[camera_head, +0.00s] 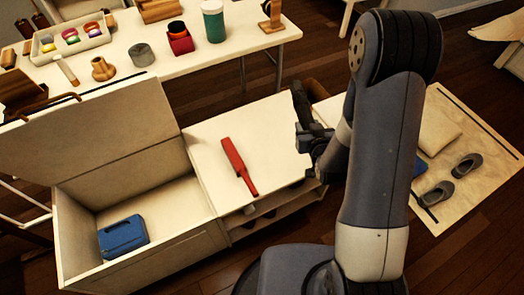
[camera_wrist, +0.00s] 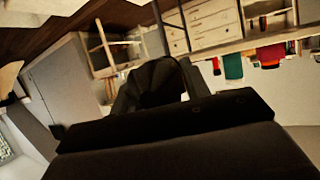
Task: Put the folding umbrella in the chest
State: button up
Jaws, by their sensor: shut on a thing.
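The chest (camera_head: 187,254) stands open at the left in the head view, its lid (camera_head: 90,120) raised at the back. My gripper (camera_head: 308,134) is right of the chest, above the right edge of a white-topped bench. It is shut on a dark, elongated thing (camera_head: 299,98), which looks like the folding umbrella, held upright. In the wrist view the held thing (camera_wrist: 155,84) shows as a dark rounded form with a thin loop beside it. The dark gripper body hides much of it there.
A blue case (camera_head: 123,236) lies in the chest, with bare floor around it. A red paddle-like thing (camera_head: 238,165) lies on the white-topped bench (camera_head: 205,143). A table (camera_head: 135,62) with containers stands behind. Grey shoes (camera_head: 452,178) lie on a mat at right.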

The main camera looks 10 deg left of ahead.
aim_at(273, 161)
jog(key=w+a+f+n+g+y+b, duration=0.15)
jog(key=a+f+n+y+b, duration=0.25)
jog(key=a+f+b, duration=0.95)
jog(key=shift+g, duration=0.25)
jog(key=d+f+b, duration=0.1)
jog(key=f+b, duration=0.1)
jog(key=d+f+b, duration=0.1)
jog(key=f+b, duration=0.1)
jog(key=d+f+b, duration=0.1)
jog(key=f+b, duration=0.1)
jog(key=f, duration=0.1)
jog(key=shift+s+d+f, duration=0.1)
jog(key=shift+d, duration=0.1)
jog(key=shift+b, duration=0.3)
jog(key=shift+f, duration=0.2)
jog(key=o, duration=1.2)
jog(key=shift+r, duration=0.1)
